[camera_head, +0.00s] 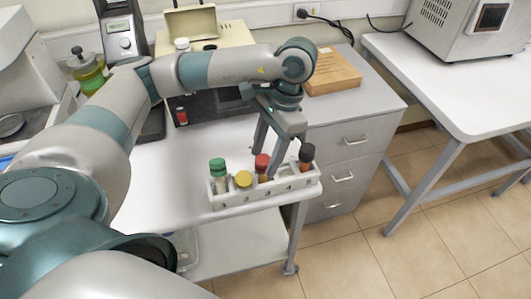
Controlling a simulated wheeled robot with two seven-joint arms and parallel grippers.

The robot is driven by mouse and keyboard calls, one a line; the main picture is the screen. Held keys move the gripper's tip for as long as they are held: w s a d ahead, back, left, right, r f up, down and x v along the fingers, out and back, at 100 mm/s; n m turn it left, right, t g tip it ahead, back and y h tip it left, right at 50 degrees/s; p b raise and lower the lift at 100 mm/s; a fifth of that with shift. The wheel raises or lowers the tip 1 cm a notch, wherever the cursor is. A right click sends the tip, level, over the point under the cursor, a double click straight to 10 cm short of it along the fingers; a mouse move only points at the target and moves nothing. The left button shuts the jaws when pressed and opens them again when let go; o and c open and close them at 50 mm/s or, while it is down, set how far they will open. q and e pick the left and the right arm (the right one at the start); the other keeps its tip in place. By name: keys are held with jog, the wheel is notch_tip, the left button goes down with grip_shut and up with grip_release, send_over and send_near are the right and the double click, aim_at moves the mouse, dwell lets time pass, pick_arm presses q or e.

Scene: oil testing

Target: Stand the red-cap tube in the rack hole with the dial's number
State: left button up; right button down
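A white rack (236,201) stands at the front of the white table and holds several capped tubes. The red-cap tube (262,161) is upright in the rack, between the yellow-cap tube (243,179) and the black-cap tube (306,154). A green-cap tube (218,168) is at the rack's left end. My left gripper (267,160) points down at the red-cap tube, fingers apart around or just behind its cap; contact is unclear. My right gripper is out of view.
A wooden block with slots (332,74) lies on the grey drawer cabinet (340,138) behind. A beige machine (222,36) and a green-liquid bottle (87,72) stand at the back. Tiled floor lies right of the table; another table (450,95) stands far right.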

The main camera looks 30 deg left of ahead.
pick_arm(q)
jog(key=shift+a, duration=0.1)
jog(key=shift+r, duration=0.15)
jog(key=shift+w+r, duration=0.15)
jog(key=shift+r, duration=0.25)
jog(key=b+v, duration=0.1)
jog(key=v, duration=1)
jog(key=shift+b, duration=0.35)
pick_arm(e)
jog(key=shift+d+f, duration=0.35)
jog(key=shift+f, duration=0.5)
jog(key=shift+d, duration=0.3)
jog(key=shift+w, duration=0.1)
